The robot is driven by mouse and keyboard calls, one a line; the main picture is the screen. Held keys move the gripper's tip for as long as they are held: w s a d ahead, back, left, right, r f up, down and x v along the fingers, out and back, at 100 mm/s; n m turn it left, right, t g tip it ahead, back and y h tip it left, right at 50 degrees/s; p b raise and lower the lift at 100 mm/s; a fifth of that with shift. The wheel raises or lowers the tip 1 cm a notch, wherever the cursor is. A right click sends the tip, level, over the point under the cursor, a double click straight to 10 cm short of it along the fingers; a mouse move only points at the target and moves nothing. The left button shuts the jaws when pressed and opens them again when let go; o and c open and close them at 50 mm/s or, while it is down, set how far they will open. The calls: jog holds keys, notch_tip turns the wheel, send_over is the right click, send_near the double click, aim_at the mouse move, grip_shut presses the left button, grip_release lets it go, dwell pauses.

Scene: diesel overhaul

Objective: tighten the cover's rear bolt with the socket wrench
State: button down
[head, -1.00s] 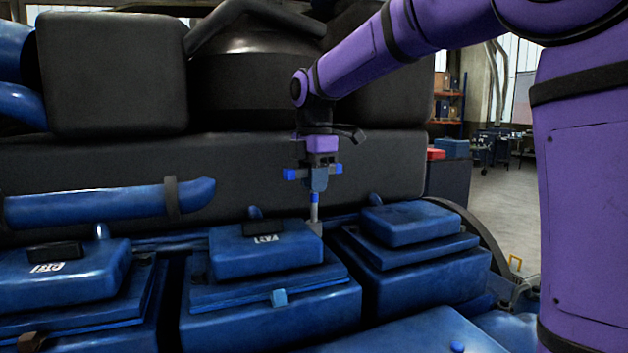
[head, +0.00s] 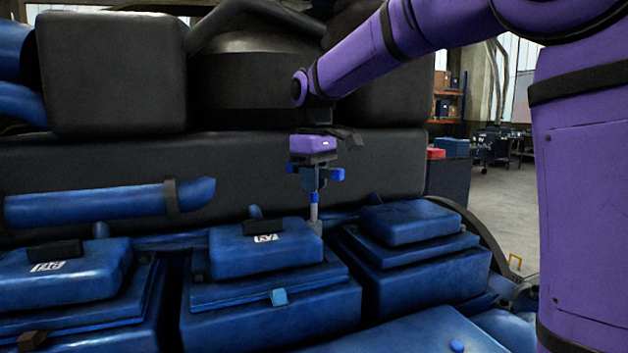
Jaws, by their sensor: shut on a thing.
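My gripper (head: 314,171) is shut on the socket wrench, whose grey shaft (head: 314,211) points straight down below the blue fingertips. The wrench is upright, and its grey socket end (head: 316,226) is at the rear right edge of the middle blue cover (head: 265,257). The cover's rear bolt is not visible; the socket end is where it would be hidden. I cannot tell how far the socket sits over it.
Similar blue covers stand to the left (head: 65,275) and right (head: 408,222). A long black engine body (head: 240,165) rises close behind my gripper, with a blue pipe (head: 100,203) along it at left. Open floor (head: 497,210) lies at the far right.

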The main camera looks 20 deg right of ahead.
jog(key=m, duration=0.5)
jog(key=shift+m, duration=0.4)
jog(key=m, duration=0.4)
jog(key=shift+f, duration=0.1)
